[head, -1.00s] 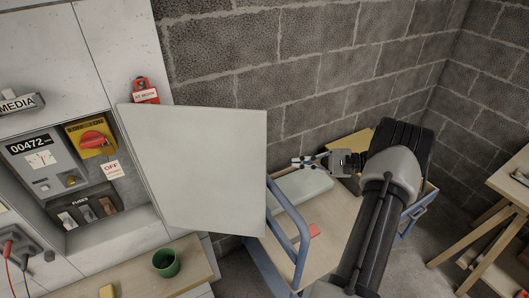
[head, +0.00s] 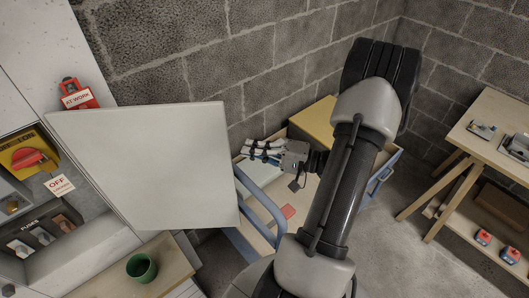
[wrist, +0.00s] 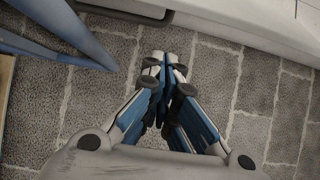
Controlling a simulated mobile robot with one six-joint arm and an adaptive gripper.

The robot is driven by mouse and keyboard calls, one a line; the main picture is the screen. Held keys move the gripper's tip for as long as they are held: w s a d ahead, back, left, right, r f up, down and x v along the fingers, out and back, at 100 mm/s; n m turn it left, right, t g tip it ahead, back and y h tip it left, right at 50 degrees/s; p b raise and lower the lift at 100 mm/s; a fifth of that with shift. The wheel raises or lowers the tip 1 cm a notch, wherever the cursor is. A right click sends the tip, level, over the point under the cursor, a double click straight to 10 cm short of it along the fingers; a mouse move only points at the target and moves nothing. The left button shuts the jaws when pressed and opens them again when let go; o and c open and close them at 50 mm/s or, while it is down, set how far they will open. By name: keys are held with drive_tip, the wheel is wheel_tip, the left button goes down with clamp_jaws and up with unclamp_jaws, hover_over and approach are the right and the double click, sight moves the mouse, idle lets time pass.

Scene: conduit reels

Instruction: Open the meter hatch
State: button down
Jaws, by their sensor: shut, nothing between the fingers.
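The meter hatch (head: 150,165), a large pale grey panel, stands swung wide open to the right of the cabinet recess. The recess shows a red rotary switch on a yellow plate (head: 28,158), a hanging OFF tag (head: 59,185) and a fuse block (head: 40,235). My gripper (head: 248,152) is to the right of the hatch's free edge, above the blue-railed cart, and appears apart from the hatch. Its fingers are shut and empty, which the wrist view (wrist: 167,62) also shows. The hatch's hinge side is at the left.
The cart's blue rail (head: 265,205) is close below my gripper, with a yellow box (head: 313,122) behind. A block wall (head: 190,60) is behind it. A green cup (head: 141,267) stands on the wooden counter. A wooden workbench (head: 505,125) stands at right, with open floor before it.

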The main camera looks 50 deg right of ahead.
drive_tip(key=shift+w+a+b, duration=0.2)
drive_tip(key=shift+a, duration=0.55)
drive_tip(key=shift+w+a+b, duration=0.15)
drive_tip(key=shift+w+a, duration=0.1)
drive_tip(key=shift+a, duration=0.5)
drive_tip(key=shift+w+a+b, duration=0.2)
drive_tip(key=shift+a, duration=0.55)
